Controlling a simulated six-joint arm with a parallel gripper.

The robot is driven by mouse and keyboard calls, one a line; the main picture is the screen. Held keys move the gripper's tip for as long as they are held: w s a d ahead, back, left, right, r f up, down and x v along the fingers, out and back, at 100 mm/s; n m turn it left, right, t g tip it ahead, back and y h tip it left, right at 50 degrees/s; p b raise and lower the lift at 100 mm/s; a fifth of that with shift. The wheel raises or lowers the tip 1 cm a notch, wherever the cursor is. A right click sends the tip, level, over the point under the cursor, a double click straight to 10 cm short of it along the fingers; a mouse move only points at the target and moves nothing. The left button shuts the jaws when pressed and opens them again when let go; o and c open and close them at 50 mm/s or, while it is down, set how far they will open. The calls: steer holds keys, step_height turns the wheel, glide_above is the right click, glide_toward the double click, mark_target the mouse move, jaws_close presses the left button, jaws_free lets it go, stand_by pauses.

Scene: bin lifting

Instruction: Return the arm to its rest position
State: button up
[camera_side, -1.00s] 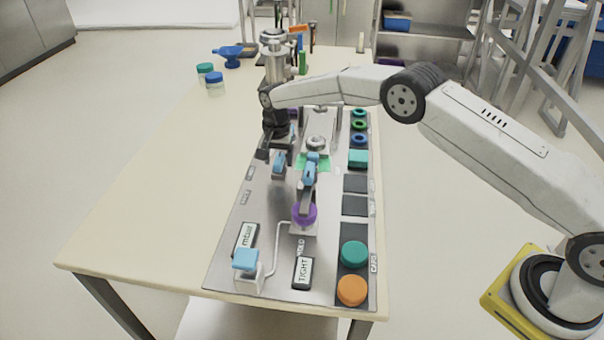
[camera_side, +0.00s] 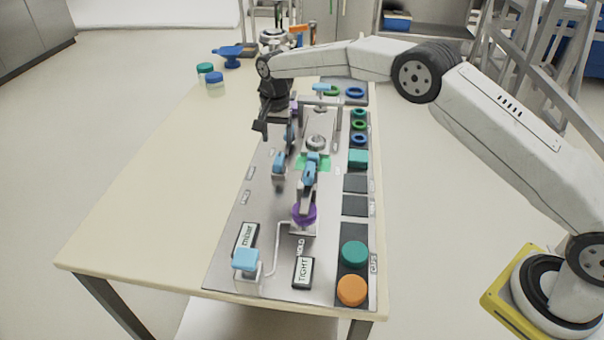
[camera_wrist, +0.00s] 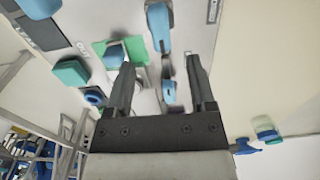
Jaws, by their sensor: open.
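My gripper (camera_side: 275,128) hangs above the far left part of the grey board (camera_side: 225,265) on the table. In the wrist view my gripper (camera_wrist: 161,80) has its two dark fingers apart, with nothing held between them. A light blue clamp handle (camera_side: 279,163) stands on the board just below and in front of the fingers. My gripper appears clear of it. A second blue clamp (camera_side: 310,172) reaches toward a purple cap (camera_side: 304,213) on a small stand.
Teal (camera_side: 354,254) and orange (camera_side: 352,290) caps lie at the board's near right. A light blue block (camera_side: 246,259) sits at near left. Jars (camera_side: 214,82) and a blue funnel (camera_side: 228,55) stand at the back left. The table's left side (camera_side: 150,190) is bare.

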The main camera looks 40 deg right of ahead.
steer(key=s+d+r+n+t, duration=0.1)
steer(key=s+d+n, duration=0.2)
steer(key=s, duration=0.8)
steer(key=s+d+n, duration=0.3)
steer(key=s, duration=0.8)
steer(key=s+d+r+n+t, duration=0.1)
steer(key=s+d+n, duration=0.1)
steer(key=s, duration=1)
steer(key=shift+d+r+n+t, duration=0.3)
steer(key=shift+d+r+n, duration=0.1)
steer(key=shift+n, duration=0.2)
